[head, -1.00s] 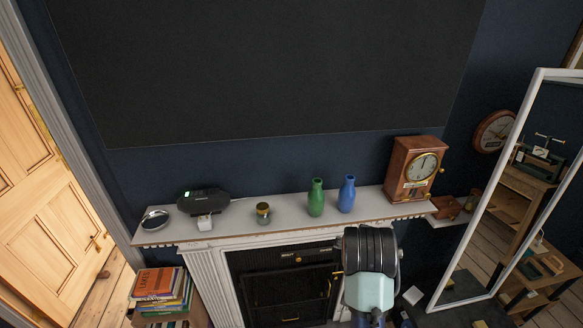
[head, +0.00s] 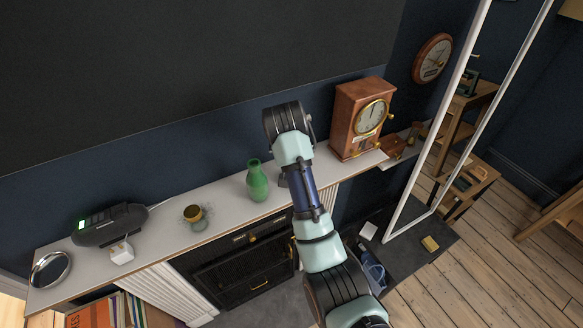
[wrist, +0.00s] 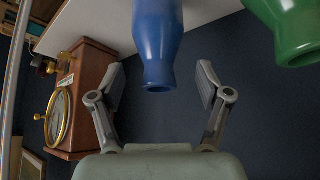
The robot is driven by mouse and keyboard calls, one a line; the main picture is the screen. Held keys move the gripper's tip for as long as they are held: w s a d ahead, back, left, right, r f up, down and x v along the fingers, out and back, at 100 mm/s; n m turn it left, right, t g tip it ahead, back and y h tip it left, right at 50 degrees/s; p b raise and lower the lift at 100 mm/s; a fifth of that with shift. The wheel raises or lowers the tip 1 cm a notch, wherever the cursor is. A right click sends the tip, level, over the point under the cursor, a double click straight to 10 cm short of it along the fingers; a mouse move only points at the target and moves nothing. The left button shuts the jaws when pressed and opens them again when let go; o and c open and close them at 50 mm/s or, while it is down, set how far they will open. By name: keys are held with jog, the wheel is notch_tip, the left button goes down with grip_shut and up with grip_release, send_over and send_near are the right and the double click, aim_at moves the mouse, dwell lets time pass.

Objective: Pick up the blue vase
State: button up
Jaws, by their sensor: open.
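The blue vase (wrist: 157,40) shows in the wrist view at top centre, its mouth pointing down in the picture. My gripper (wrist: 160,78) is open, with one finger on each side of the vase's neck and a visible gap on both sides. No finger is seen touching the vase. In the head view my arm hides the blue vase, and the fingers are not visible there. The green vase (head: 257,180) stands upright on the white mantel shelf (head: 226,196), just left of my arm; it also shows at the top right of the wrist view (wrist: 292,28).
A wooden clock (head: 358,118) stands on the shelf right of my arm. A small gold-rimmed jar (head: 194,214), a black radio (head: 110,224) and a round silver dish (head: 50,270) stand to the left. A white-framed mirror (head: 432,135) stands at right.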

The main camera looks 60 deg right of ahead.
jog(key=x, duration=0.4)
jog(key=shift+d+p, duration=0.15)
jog(key=shift+p, duration=0.15)
jog(key=shift+f, duration=0.1)
grip_shut()
